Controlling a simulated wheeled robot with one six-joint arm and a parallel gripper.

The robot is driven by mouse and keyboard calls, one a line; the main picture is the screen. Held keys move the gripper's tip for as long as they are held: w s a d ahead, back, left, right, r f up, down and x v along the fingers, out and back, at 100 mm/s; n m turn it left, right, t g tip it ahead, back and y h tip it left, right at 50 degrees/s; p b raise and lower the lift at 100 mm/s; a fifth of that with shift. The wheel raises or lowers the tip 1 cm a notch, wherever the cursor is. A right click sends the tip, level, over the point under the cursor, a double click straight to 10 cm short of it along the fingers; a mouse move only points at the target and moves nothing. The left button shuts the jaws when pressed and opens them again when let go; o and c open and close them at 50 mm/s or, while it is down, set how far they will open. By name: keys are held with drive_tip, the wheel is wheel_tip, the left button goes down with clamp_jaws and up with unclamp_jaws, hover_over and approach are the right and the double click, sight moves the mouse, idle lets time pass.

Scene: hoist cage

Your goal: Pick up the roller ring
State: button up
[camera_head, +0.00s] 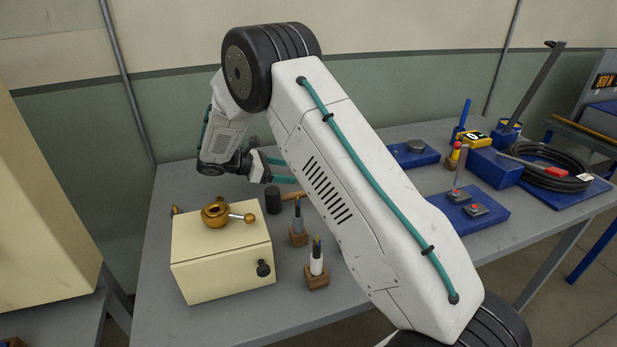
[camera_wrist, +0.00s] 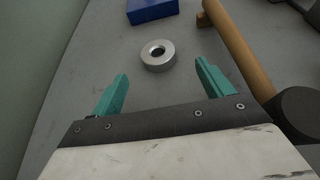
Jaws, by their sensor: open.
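The roller ring (camera_wrist: 149,59) is a silver ring with a central hole, lying flat on the grey table in the wrist view. It sits just beyond and between my gripper's (camera_wrist: 162,71) two teal fingertips, and nothing touches it. The fingers are spread apart and empty. In the head view my gripper (camera_head: 284,170) points right, low behind my arm. My arm covers the table beyond the fingers there, and I cannot see the ring in that view.
A hammer with a wooden handle (camera_wrist: 240,47) and dark head (camera_wrist: 297,113) lies right of the ring. A blue block (camera_wrist: 152,10) is beyond it. In the head view, a cream box (camera_head: 222,262) and wooden-based holders (camera_head: 316,277) stand nearer. Bare table lies left of the ring.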

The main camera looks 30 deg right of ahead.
drive_tip(key=x, duration=0.7)
drive_tip(key=shift+w+d+f, duration=0.1)
drive_tip(key=shift+d, duration=0.3)
drive_tip(key=c, duration=1.3)
